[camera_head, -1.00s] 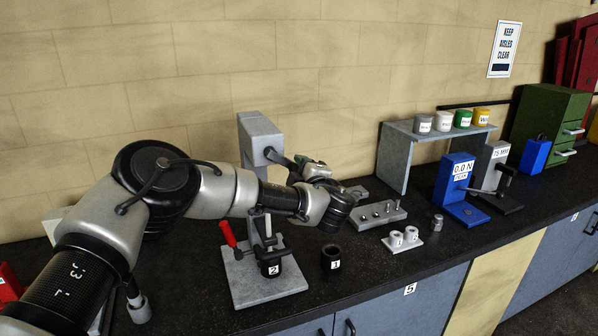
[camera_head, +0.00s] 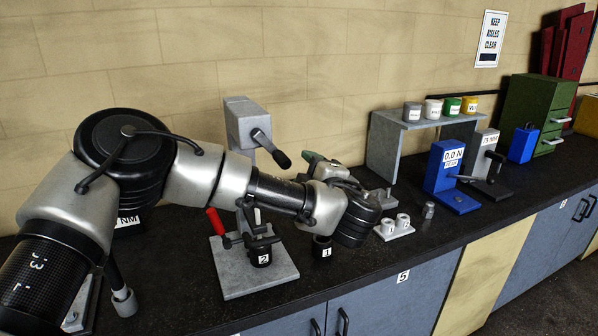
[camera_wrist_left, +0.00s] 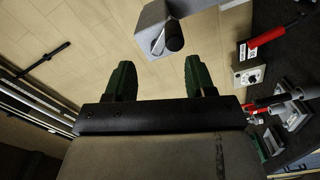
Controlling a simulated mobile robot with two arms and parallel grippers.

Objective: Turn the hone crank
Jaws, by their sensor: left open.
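The hone is a grey upright stand (camera_head: 240,118) on a grey base plate (camera_head: 235,283), left of centre in the head view. Its crank (camera_head: 281,158) has a black handle slanting down to the right. My left gripper (camera_head: 313,157) is to the right of the crank, its green fingertips partly hidden behind its wrist. In the left wrist view the gripper (camera_wrist_left: 157,70) is open and empty. The crank (camera_wrist_left: 173,36) shows ahead, between the lines of the fingers and nearer the right one, apart from both. My right gripper is out of view.
Black cylinder 2 (camera_head: 261,256) stands on the base plate beside a red-handled lever (camera_head: 215,221); black cylinder 1 (camera_head: 322,247) stands to its right. A plate with white bushings (camera_head: 396,229), a blue gauge (camera_head: 446,180) and a grey shelf (camera_head: 425,121) are further right.

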